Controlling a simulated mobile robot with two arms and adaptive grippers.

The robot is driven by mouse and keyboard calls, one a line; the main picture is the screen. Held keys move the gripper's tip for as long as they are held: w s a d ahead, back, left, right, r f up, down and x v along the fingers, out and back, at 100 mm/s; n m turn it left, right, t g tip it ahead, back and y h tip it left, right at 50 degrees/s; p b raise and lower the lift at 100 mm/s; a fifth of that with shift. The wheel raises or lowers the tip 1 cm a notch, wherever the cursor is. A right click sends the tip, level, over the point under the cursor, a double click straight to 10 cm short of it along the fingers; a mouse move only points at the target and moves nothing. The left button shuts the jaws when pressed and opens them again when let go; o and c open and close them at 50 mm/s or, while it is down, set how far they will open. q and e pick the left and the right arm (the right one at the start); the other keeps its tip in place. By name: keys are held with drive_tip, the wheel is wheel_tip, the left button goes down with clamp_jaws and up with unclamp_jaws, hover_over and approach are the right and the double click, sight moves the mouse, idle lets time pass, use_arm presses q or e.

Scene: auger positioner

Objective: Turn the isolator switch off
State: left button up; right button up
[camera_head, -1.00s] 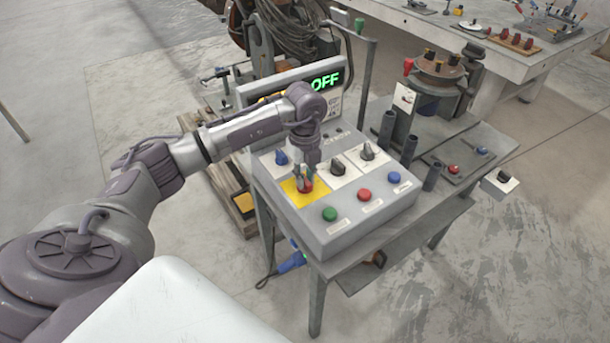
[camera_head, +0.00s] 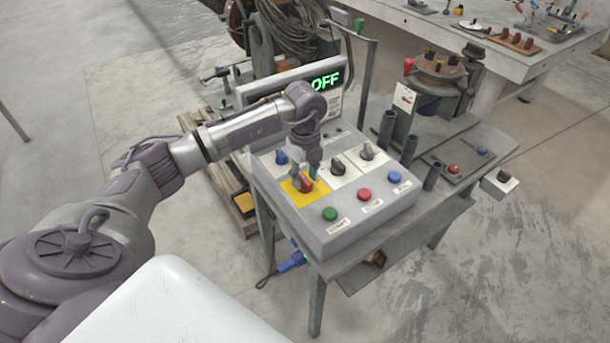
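The isolator switch is a red knob (camera_head: 306,186) on a yellow plate (camera_head: 309,199), on the sloped top of a grey control box (camera_head: 330,236). My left gripper (camera_head: 304,178) is over the knob from above, with its fingers apart on either side of it. The fingers look clear of the knob, though contact is hard to tell at this size. A display (camera_head: 326,80) at the back of the box shows green "OFF" letters, and my wrist hides part of it. My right gripper is not in view.
Beside the yellow plate are a blue knob (camera_head: 282,157) and black knobs (camera_head: 338,167). Green (camera_head: 330,214), red (camera_head: 364,195) and blue (camera_head: 394,178) buttons line the front. Dark upright cylinders (camera_head: 409,150) and a positioner (camera_head: 437,75) stand to the right.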

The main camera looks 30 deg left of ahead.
sight(305, 179)
use_arm(q)
wheel_tip(305, 179, up, 12)
idle(0.7)
